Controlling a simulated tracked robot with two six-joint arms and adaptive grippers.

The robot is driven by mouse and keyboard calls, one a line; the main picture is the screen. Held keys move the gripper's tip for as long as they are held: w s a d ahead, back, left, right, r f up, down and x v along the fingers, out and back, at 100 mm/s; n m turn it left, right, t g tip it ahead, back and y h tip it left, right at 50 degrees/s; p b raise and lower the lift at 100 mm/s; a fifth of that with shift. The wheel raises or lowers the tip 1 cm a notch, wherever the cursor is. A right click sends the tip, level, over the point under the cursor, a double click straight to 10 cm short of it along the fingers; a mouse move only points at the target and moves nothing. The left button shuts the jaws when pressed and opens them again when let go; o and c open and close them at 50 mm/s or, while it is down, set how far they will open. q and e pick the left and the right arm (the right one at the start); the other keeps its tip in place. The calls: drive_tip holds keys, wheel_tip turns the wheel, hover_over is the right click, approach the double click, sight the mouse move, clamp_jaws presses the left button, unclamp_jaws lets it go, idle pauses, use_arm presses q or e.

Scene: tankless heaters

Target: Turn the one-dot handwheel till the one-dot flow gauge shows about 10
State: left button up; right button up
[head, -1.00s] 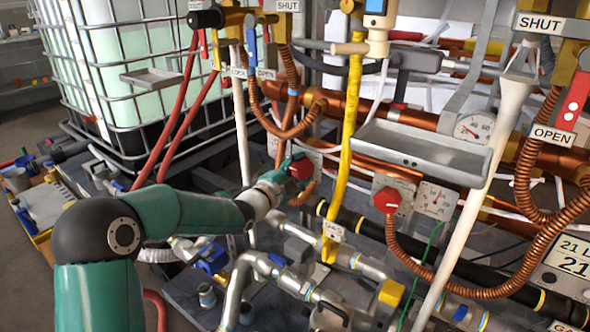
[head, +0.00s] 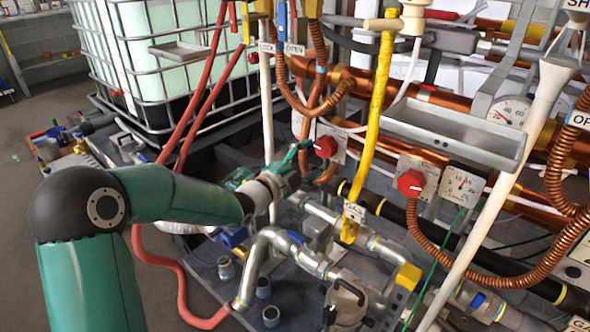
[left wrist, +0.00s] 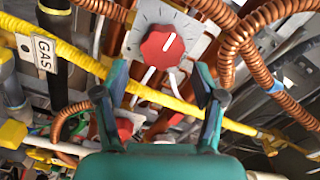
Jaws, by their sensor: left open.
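A red handwheel (head: 326,147) on a pale plate is just right of my left gripper (head: 296,158) in the head view. In the left wrist view, a red handwheel (left wrist: 162,46) with a white pointer mark sits on a dial plate, beyond the fingertips. My left gripper (left wrist: 164,92) is open, with nothing between its fingers. A second red handwheel (head: 411,182) is farther right in the head view, beside a square white gauge (head: 461,185) with a red needle. The gauge figures are too small to read surely. I cannot make out any dot marks on these. My right gripper is not in view.
A yellow pipe (head: 372,120) with a GAS tag stands right of the near handwheel. A metal tray (head: 455,137) juts out above the second handwheel. Coiled copper tubes (head: 490,283), red hoses (head: 197,95) and silver pipes (head: 262,250) crowd the space around my arm.

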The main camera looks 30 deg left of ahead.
use_arm(q)
drive_tip(key=s, duration=0.5)
drive_tip(key=shift+s+a+f, duration=0.1)
drive_tip(key=shift+s+a, duration=0.15)
drive_tip(key=shift+a, duration=0.15)
